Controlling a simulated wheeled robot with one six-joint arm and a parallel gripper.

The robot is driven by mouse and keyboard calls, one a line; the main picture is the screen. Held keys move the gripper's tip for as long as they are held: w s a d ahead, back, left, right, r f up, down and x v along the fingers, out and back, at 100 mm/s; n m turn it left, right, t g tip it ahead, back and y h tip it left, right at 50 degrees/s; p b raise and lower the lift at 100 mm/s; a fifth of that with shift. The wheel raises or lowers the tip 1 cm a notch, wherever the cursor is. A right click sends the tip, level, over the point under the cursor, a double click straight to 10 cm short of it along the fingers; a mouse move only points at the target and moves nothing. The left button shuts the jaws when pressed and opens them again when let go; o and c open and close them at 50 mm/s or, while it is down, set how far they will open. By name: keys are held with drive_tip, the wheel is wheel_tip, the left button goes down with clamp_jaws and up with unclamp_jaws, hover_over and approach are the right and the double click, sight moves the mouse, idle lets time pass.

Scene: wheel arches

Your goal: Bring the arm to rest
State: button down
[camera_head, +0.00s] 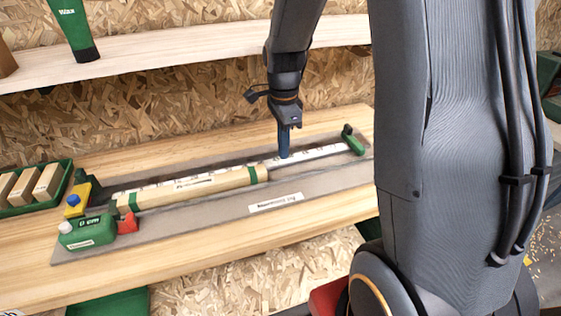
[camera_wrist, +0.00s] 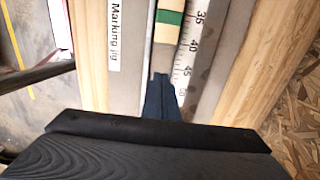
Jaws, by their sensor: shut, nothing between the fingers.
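My arm comes down from the top of the head view. My gripper (camera_head: 284,152) points down with its blue fingers shut and empty, over the white scale rail of the marking jig (camera_head: 215,219). The bar lies along the jig beside the scale. I cannot tell whether the fingertips touch the rail.
The jig lies on a wooden bench (camera_head: 40,280). A green end stop (camera_head: 353,142) stands at its right; a green block (camera_head: 88,233) with a red part is at its left. A green tray (camera_head: 62,190) holds wooden blocks. A shelf (camera_head: 180,48) with a green tube (camera_head: 75,30) runs behind.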

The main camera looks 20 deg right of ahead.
drive_tip(key=shift+r+b, duration=0.45)
drive_tip(key=shift+r, duration=1.85)
